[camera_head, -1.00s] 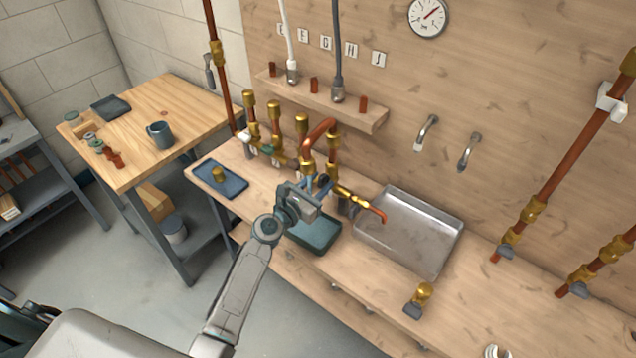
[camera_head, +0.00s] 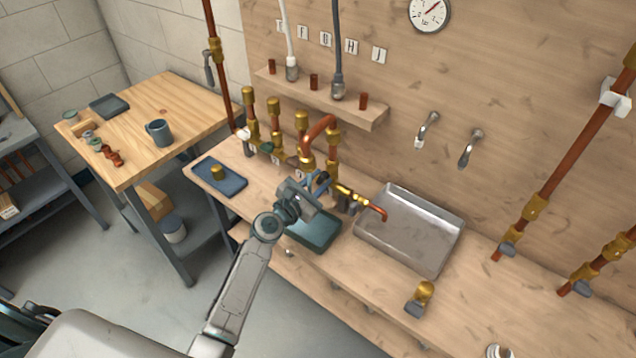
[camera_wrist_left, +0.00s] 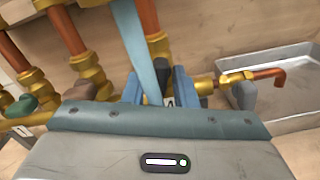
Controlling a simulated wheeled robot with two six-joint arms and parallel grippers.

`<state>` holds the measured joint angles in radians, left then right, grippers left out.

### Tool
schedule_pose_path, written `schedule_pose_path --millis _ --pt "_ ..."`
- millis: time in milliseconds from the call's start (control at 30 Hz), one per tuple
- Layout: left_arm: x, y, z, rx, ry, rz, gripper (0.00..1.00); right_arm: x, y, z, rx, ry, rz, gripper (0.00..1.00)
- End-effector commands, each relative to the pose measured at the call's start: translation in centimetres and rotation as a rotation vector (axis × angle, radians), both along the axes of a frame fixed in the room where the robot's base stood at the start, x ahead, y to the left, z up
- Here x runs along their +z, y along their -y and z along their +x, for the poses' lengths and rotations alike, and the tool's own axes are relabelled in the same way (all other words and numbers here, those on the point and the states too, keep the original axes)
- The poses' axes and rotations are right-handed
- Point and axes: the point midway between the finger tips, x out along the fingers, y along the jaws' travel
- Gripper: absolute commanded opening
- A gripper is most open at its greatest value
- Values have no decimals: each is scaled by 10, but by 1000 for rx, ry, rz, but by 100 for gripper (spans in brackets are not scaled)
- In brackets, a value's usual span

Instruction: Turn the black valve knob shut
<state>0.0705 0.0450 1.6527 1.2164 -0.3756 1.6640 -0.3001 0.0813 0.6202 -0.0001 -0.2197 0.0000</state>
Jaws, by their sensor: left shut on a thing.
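The black valve knob (camera_wrist_left: 159,68) shows as a dark upright piece between the blue fingers of my left gripper (camera_wrist_left: 158,88) in the left wrist view. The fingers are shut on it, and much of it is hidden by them. In the head view my left gripper (camera_head: 319,184) is at the brass and copper pipework (camera_head: 306,160), just left of the short copper spout (camera_head: 377,212). A pale blue strip (camera_wrist_left: 140,45) crosses the wrist view beside the knob. My right gripper is not in view.
A metal tray (camera_head: 410,232) lies right of the valve, under the spout. A dark green tray (camera_head: 318,232) is below my gripper, and a blue tray (camera_head: 219,177) is to the left. Several upright brass-capped pipes stand close on the left.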

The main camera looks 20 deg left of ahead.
Motion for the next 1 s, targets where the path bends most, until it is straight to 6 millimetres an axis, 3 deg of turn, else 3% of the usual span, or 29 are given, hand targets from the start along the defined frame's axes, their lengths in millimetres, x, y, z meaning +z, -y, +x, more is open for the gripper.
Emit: schedule_pose_path --millis 1000 --pt "-7 3 -1 -2 323 894 2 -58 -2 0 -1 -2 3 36"
